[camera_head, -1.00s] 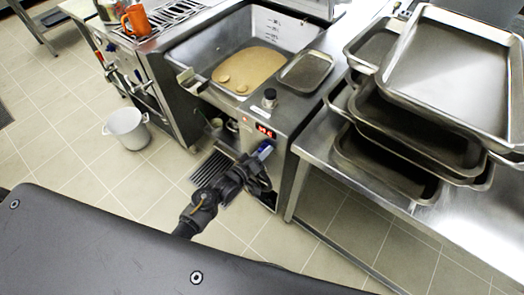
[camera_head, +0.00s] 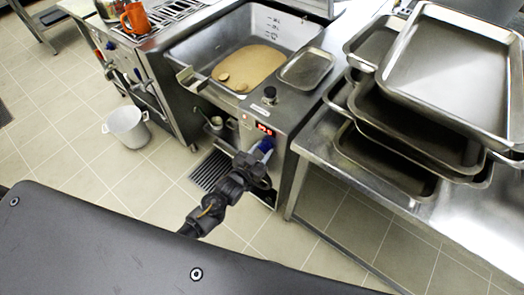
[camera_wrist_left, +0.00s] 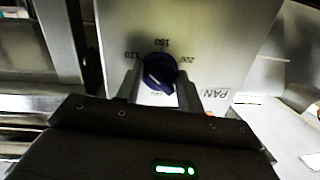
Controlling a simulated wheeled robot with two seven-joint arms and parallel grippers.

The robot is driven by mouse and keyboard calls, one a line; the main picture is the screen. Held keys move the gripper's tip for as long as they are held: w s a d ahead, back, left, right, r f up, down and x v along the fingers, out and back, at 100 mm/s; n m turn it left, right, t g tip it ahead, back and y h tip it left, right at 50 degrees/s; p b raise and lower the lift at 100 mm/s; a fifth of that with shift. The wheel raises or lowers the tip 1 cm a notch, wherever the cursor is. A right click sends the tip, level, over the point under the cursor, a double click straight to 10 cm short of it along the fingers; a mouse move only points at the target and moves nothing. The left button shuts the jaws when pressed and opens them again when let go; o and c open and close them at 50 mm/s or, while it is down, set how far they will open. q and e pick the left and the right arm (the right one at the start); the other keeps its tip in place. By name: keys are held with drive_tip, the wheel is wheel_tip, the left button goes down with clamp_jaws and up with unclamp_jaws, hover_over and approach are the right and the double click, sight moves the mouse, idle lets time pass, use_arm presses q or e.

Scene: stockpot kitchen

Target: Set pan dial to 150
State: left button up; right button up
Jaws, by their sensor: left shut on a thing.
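The pan dial (camera_wrist_left: 158,72) is a dark blue round knob on the steel front panel, marked 120, 150 and 200 around it and PAN beside it. A white mark shows on its face; I cannot tell for sure which number it points to. My left gripper (camera_wrist_left: 159,90) has one finger on each side of the dial and is shut on it. In the head view the blue dial (camera_head: 265,146) shows just beyond the left gripper (camera_head: 258,158), below a lit red display (camera_head: 265,129). My right gripper is not in view.
The pan basin (camera_head: 205,52) above holds flat tan pieces. Metal trays (camera_head: 450,70) are stacked on the steel table at the right. A white pot (camera_head: 126,128) stands on the floor at the left. An orange jug (camera_head: 134,18) is on the stove.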

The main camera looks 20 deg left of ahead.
use_arm(q)
drive_tip(key=m, duration=0.4)
drive_tip(key=shift+f+t, duration=0.1)
drive_tip(key=shift+t, duration=0.2)
drive_tip(key=shift+m+t+b, duration=0.3)
drive_tip(key=shift+m+b, duration=0.15)
drive_tip(key=shift+m, duration=2.25)
drive_tip(key=o, duration=1)
drive_tip(key=shift+b+v, duration=0.75)
drive_tip(key=shift+v, duration=4.65)
drive_tip(key=shift+d+y, duration=0.15)
drive_tip(key=shift+y, duration=0.15)
